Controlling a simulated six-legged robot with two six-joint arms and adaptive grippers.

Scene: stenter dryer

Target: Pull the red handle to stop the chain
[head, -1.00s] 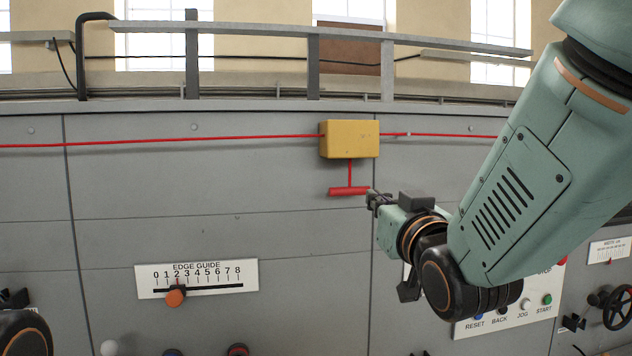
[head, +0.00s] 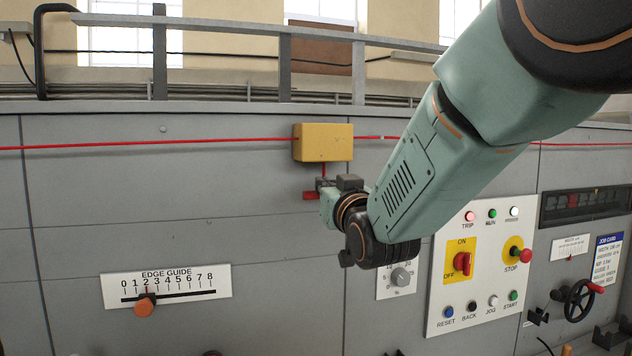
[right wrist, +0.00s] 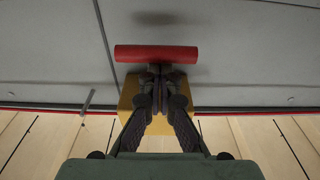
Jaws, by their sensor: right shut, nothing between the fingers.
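The red T-shaped handle (head: 310,195) hangs on a red stem under the yellow box (head: 323,142) on the grey machine wall. In the head view my right gripper (head: 323,184) is at the handle and hides much of its bar and the lower stem. In the right wrist view the red bar (right wrist: 156,54) lies crosswise just past the fingertips. The fingers (right wrist: 156,72) are together with nothing between them, in front of the yellow box (right wrist: 130,95). Whether they touch the bar I cannot tell. My left gripper is not in view.
A red cord (head: 200,143) runs along the wall through the yellow box. A control panel (head: 480,270) with an on/off switch and buttons is at the right, with a handwheel (head: 579,301) beyond it. An edge guide scale (head: 166,285) is at lower left. A railing (head: 225,28) runs above.

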